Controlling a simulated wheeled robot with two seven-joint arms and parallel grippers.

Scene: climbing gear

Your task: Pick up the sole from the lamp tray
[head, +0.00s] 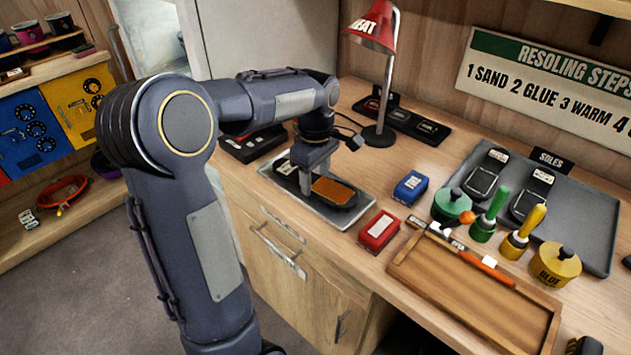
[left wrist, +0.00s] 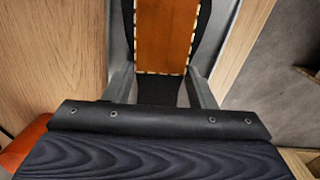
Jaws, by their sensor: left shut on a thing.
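The sole (head: 333,190) is a long black piece with an orange-brown patch on one half. It lies at the grey tray (head: 352,217) below the red lamp (head: 373,27) marked HEAT. My left gripper (head: 306,190) points down and is shut on the sole across its middle, one finger on each side. In the left wrist view the sole (left wrist: 168,38) runs between the two fingers (left wrist: 162,88), its patch edged with pale stitch-like marks. I cannot tell whether the sole is clear of the tray. My right gripper is not in view.
A red block (head: 379,231) and a blue block (head: 410,187) stand just right of the tray. A wooden tray (head: 470,285), a yellow glue pot (head: 555,265) and a dark soles tray (head: 590,225) lie farther right. The lamp stand (head: 385,95) rises behind.

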